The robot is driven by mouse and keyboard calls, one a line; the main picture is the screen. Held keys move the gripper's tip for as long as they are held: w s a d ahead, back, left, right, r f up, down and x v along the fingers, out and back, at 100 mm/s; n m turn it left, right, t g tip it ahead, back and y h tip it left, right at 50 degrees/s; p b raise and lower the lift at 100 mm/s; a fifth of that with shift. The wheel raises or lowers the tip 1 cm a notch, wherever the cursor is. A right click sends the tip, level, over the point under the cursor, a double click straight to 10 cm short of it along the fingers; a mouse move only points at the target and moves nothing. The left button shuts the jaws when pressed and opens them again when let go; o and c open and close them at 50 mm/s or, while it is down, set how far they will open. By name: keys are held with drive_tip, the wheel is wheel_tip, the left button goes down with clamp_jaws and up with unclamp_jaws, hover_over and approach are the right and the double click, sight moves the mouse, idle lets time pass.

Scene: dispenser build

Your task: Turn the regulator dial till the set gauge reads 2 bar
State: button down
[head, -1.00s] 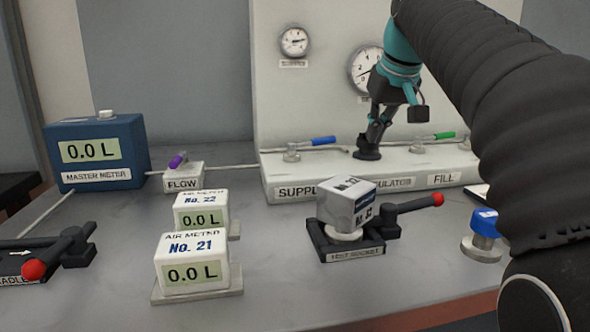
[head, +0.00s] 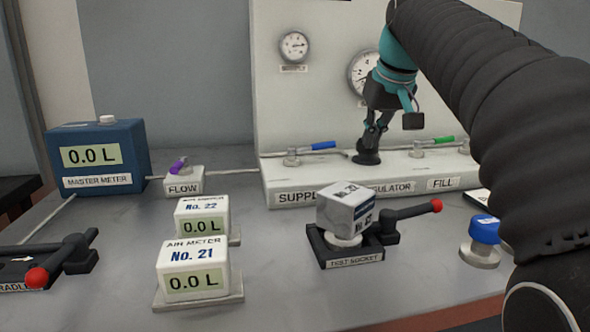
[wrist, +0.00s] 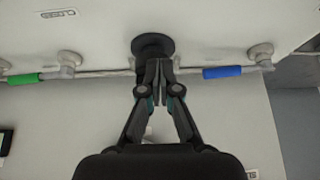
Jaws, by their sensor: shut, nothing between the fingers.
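The black regulator dial (head: 366,158) stands on the pale ledge of the panel, between the blue-handled supply valve and the green-handled fill valve. My gripper (head: 372,146) reaches down to it from above, fingers closed together. In the wrist view the fingertips (wrist: 158,62) are together right at the dial (wrist: 153,44), seemingly touching it or just in front; I cannot tell which. The larger gauge (head: 364,72) on the panel is partly covered by my wrist, so its reading and label are hidden. The smaller gauge (head: 294,46) is in full view on the left, too small to read.
The supply valve (head: 322,145) and fill valve (head: 442,140) flank the dial closely. A test socket (head: 352,259) holding a meter (head: 345,208) stands in front. Two air meters (head: 194,265) and a blue master meter (head: 100,150) are to the left. A blue-capped fitting (head: 485,230) stands right.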

drive_tip(key=shift+s, duration=0.1)
drive_tip(key=shift+s, duration=0.25)
wheel_tip(320, 180, up, 6)
idle(0.5)
drive_tip(key=shift+d+f+b, duration=0.45)
drive_tip(key=shift+f+b, duration=0.05)
drive_tip(key=shift+f, duration=0.5)
drive_tip(key=shift+d+f+b, duration=0.4)
drive_tip(key=shift+f+b, duration=0.1)
drive_tip(key=shift+f, duration=0.5)
drive_tip(key=shift+d+f+b, duration=0.45)
drive_tip(key=shift+f+b, duration=0.05)
drive_tip(key=shift+f, duration=0.5)
drive_tip(key=shift+w+a+p, duration=0.35)
drive_tip(key=shift+w+p, duration=0.1)
drive_tip(key=shift+w, duration=0.15)
